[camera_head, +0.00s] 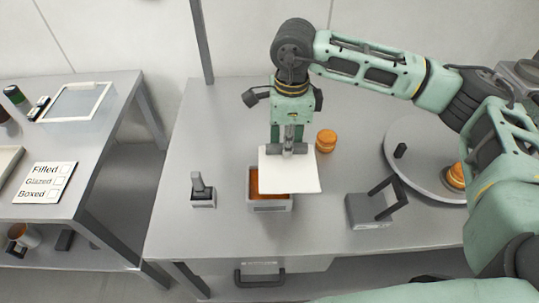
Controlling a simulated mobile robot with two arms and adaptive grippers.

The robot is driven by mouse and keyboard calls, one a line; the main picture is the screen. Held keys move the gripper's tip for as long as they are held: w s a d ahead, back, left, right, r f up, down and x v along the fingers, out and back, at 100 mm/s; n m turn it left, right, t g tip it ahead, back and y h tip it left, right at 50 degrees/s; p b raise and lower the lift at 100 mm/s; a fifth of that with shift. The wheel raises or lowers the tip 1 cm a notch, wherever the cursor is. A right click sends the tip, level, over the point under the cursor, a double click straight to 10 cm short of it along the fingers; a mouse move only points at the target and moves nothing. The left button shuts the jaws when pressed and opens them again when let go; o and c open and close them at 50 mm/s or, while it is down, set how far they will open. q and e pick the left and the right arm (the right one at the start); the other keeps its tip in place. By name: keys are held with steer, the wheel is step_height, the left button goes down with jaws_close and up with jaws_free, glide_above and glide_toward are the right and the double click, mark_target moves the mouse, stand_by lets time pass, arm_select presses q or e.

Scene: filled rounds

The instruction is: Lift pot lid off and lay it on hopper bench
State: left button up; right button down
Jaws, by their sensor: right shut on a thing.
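A flat white square pot lid (303,176) hangs below my right gripper (289,148), which is shut on its grey handle. The lid is over the back and right part of a small grey square pot (270,205) with orange filling (254,183). The filling shows at the left and front, so the pot is partly uncovered. The lid looks raised above the pot, though its exact height is hard to tell. The pot stands on the grey bench (225,130). I cannot tell from labels whether this is the hopper bench. My left gripper is not in view.
A small block with an upright grey handle (202,193) stands left of the pot. A grey stand with a dark frame (375,208) is to the right. An orange round (326,140) sits behind, and a round plate (412,137) lies at right. A side table (60,142) carries a checklist card (45,183).

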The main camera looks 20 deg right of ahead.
mark_target(313, 157)
steer(key=s+d+r, duration=0.1)
steer(key=s+d+r+b, duration=0.1)
steer(key=d, duration=0.1)
steer(key=s+d+r+b, duration=0.1)
steer(key=d, duration=0.1)
steer(key=shift+s+d+r, duration=0.15)
steer(key=shift+d+r, duration=0.05)
steer(key=shift+r, duration=0.05)
steer(key=shift+s+d+r, duration=0.15)
steer(key=shift+d+r, duration=0.05)
steer(key=shift+r, duration=0.05)
steer(key=r+p, duration=0.1)
steer(key=r, duration=0.1)
steer(key=r+p, duration=0.1)
steer(key=r, duration=0.2)
steer(key=shift+s+d+r+p, duration=0.1)
steer(key=shift+s+d+p, duration=0.1)
steer(key=shift+p, duration=0.15)
steer(key=shift+w, duration=0.1)
